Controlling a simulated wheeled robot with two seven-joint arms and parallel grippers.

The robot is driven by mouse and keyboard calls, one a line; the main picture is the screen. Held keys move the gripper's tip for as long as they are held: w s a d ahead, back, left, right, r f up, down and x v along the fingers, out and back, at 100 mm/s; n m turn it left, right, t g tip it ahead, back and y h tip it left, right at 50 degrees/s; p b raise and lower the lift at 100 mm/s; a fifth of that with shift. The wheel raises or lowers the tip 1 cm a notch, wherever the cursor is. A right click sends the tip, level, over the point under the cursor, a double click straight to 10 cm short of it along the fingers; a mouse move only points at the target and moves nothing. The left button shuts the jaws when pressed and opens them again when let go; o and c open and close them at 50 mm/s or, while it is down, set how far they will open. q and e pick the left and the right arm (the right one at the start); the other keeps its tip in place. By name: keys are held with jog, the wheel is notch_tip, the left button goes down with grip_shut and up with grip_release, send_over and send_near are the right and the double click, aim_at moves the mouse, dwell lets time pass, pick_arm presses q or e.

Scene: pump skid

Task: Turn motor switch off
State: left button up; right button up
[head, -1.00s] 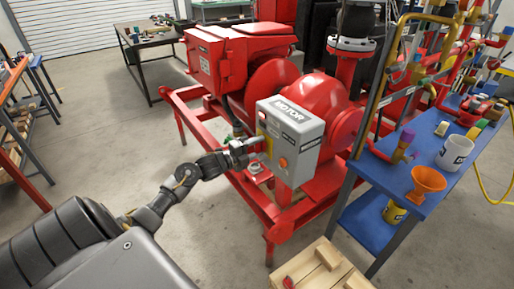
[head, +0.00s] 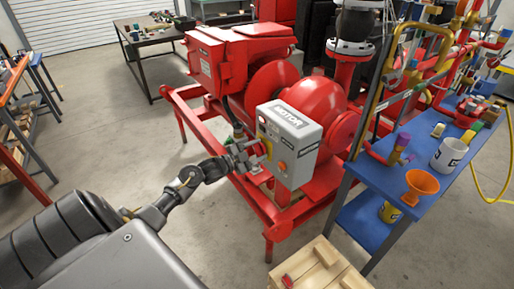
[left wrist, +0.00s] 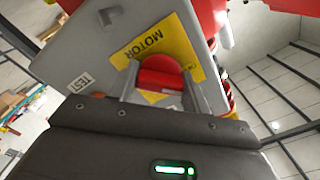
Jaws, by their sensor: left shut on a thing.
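The grey motor control box (head: 296,143) with a MOTOR label stands on the red pump skid, slightly right of centre in the head view. Its red switch handle (left wrist: 160,74) sits on a yellow MOTOR plate (left wrist: 183,46) in the left wrist view. My left gripper (head: 261,154) is at the box's front left and covers the switch there. In the left wrist view its two fingers lie on either side of the red handle, shut on it. The switch's marked positions are not readable. My right gripper is not in view.
A blue cart (head: 365,178) with an orange funnel (head: 421,184) and a white mug (head: 449,153) stands right of the box. A wooden crate (head: 325,255) is in front. The red skid frame (head: 262,207) runs below the gripper. Open floor lies to the left.

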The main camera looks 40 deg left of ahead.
pick_arm(q)
jog(key=n+p, duration=0.2)
jog(key=n, duration=0.2)
jog(key=shift+r+n, duration=0.1)
jog(key=shift+n, duration=0.2)
jog(key=n+p, duration=0.2)
jog(key=n, duration=0.2)
jog(key=shift+n, duration=0.3)
jog(key=o, duration=1)
jog(key=shift+c, duration=0.2)
jog(key=b+v, duration=0.2)
jog(key=v, duration=0.9)
